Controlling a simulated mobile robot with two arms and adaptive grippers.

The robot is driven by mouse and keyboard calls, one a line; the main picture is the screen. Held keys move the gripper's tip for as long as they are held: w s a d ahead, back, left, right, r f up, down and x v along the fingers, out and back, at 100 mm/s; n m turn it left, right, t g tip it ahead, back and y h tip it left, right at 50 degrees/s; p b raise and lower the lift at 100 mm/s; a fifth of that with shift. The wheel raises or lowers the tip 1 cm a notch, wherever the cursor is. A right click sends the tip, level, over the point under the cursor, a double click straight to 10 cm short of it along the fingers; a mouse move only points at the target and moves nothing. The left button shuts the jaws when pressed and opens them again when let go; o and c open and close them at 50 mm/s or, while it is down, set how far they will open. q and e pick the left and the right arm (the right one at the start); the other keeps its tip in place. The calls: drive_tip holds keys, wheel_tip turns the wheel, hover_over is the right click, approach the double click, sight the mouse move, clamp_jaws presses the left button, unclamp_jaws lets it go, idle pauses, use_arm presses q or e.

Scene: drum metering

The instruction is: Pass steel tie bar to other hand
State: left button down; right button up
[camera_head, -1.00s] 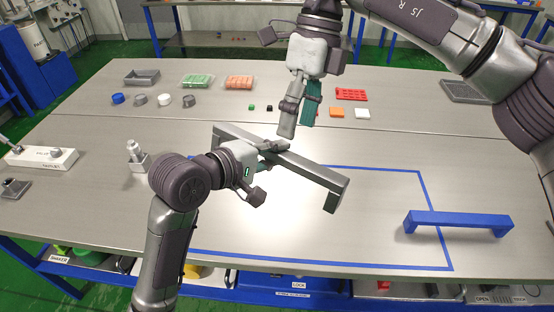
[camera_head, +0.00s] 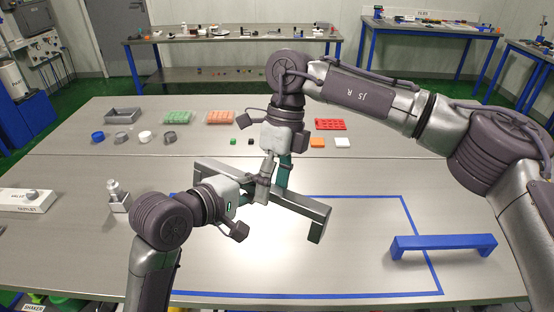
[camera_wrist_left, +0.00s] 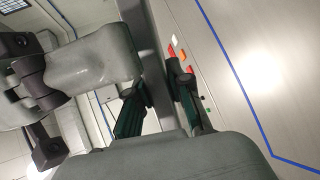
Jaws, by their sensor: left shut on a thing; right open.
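The steel tie bar (camera_head: 305,206) is a long grey bar with downturned ends, held above the table and running from back left to front right. My left gripper (camera_head: 249,190) is shut on it near its middle; in the left wrist view the bar (camera_wrist_left: 152,45) passes between the green-padded fingers (camera_wrist_left: 158,97). My right gripper (camera_head: 273,184) points down from above, open, just right of the left one. Its fingers appear on either side of the bar, the grey one in front and the green-padded one behind. Whether they touch the bar cannot be told.
A blue bridge-shaped stand (camera_head: 444,243) stands at the right, across the blue outline (camera_head: 415,225) on the table. Trays, caps and small blocks line the back. A small metal fitting (camera_head: 117,195) and a white valve block (camera_head: 25,200) stand left. The outlined area is mostly clear.

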use_arm(q)
drive_tip(key=shift+r, duration=0.1)
use_arm(e)
drive_tip(key=shift+x, duration=1.3)
drive_tip(key=shift+c, duration=0.4)
drive_tip(key=shift+a, duration=0.1)
drive_tip(key=c, duration=0.8)
drive_tip(key=shift+s+a, duration=0.1)
drive_tip(key=shift+s, duration=0.1)
clamp_jaws()
use_arm(q)
drive_tip(key=c, duration=1)
unclamp_jaws()
use_arm(e)
drive_tip(key=shift+r, duration=0.1)
drive_tip(key=shift+w, duration=0.1)
